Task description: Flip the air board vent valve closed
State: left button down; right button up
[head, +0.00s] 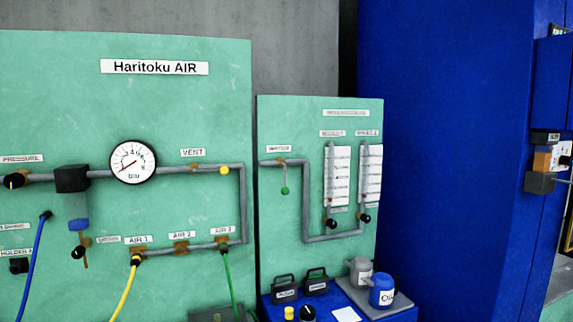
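The air board (60,110) is a green panel titled "Haritoku AIR" at the left of the head view. Its vent valve (197,168) sits on the upper grey pipe, just below the "VENT" label (192,152). The valve's handle ends in a yellow knob (225,170) to the right of the valve body. The handle appears to lie along the pipe, roughly level. A round pressure gauge (132,161) is left of the valve. Neither of my grippers is in view.
A yellow hose (125,290), a green hose (229,280) and a blue hose (36,262) hang in front of the board. A second green panel (285,220) with a green-knobbed valve stands to the right. A blue cabinet (440,150) fills the right.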

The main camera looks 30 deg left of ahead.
aim_at(224, 170)
jog(key=z, duration=0.4)
jog(key=i, duration=0.8)
jog(key=u, duration=0.6)
jog(key=i, duration=0.65)
jog(key=u, duration=0.65)
